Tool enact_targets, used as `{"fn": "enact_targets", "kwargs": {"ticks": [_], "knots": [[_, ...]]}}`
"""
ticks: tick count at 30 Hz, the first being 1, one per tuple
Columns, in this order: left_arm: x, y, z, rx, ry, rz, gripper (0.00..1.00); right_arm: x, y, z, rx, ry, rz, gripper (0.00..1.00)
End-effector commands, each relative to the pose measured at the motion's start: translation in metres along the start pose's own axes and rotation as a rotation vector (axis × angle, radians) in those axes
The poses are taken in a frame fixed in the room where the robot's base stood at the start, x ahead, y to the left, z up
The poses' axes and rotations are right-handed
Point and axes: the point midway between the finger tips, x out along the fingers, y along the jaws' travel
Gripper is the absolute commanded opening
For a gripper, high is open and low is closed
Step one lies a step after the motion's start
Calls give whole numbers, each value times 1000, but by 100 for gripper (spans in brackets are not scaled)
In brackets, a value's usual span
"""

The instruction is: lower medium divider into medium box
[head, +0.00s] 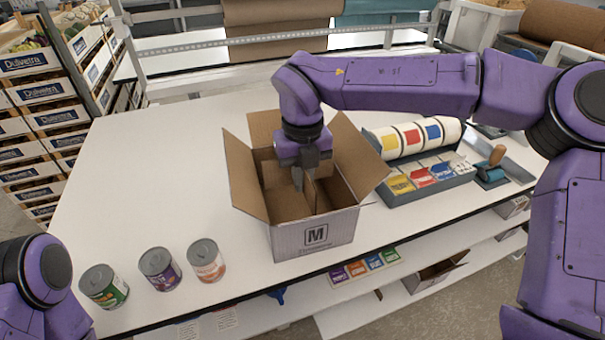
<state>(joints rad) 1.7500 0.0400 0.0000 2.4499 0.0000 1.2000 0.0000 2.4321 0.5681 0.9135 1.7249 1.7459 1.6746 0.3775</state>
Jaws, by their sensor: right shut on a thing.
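The medium box (288,242) stands open on the white table, flaps folded outward, with an "M" printed on its front. My right gripper (298,182) points down inside the box opening. It is shut on the medium divider (312,192), a brown cardboard piece that shows upright between the box walls. The gripper hides part of the divider, and I cannot tell whether its lower edge touches the box floor. My left arm shows only at the lower left corner; its gripper is out of view.
Three cans, green (104,286), purple (160,268) and orange (206,260), stand left of the box. A label dispenser (425,178) and a tape tool or stamp (490,168) stand to the right. The table's left part (130,180) is clear.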

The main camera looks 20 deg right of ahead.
Motion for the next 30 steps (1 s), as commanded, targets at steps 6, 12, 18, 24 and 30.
{"fn": "enact_targets", "kwargs": {"ticks": [6, 12, 18, 24, 30], "knots": [[15, 1, 6, 0, 0, 0, 43, 22, 0, 0, -1, -1, 0, 0], [25, 2, 10, 0, 0, 0, 43, 39, 0, 0, -2, 0, -1, 0], [35, 3, 15, 0, 0, 0, 43, 55, 0, 0, -1, 0, -1, 0], [45, 4, 19, 0, 0, 0, 43, 72, 0, 0, -2, 0, 0, 0], [51, 5, 21, 0, 0, 0, 43, 82, 0, 0, -2, -1, 0, 0]]}}
